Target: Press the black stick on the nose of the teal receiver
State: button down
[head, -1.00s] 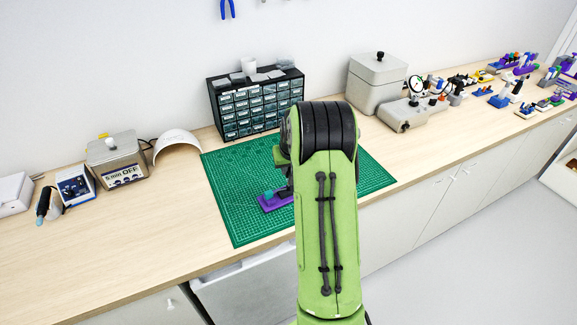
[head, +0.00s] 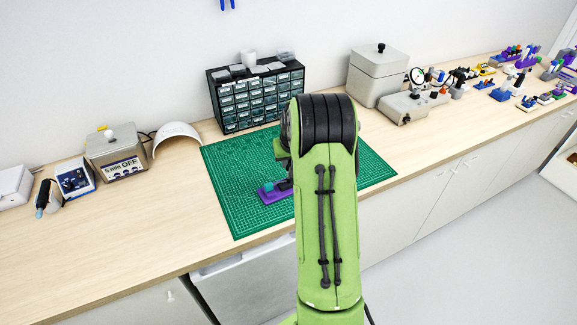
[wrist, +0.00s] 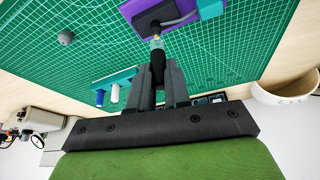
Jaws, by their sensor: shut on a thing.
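In the wrist view my gripper (wrist: 158,70) is shut on a black stick (wrist: 157,67) that points away from the palm. The stick's far end shows a small pale and yellowish tip (wrist: 156,42). Just beyond that tip is a dark grey part on a purple base (wrist: 198,28); I cannot tell whether they touch. A teal piece (wrist: 210,8), seemingly the receiver, sits on this base at the top edge, partly cut off. In the head view the teal piece (head: 268,186) and purple base (head: 268,196) show left of my arm, which hides my gripper and the stick.
A green mat (head: 225,205) lies under the work. A teal holder (wrist: 122,77) with blue and white pegs and a grey knob (wrist: 66,38) stand at left in the wrist view.

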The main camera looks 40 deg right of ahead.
jog(key=shift+f+b, duration=0.9)
jog(key=shift+f, duration=0.15)
dwell(0.5)
jog(key=shift+r, duration=0.1)
jog(key=shift+r+p, duration=1.85)
jog(key=shift+r, duration=0.75)
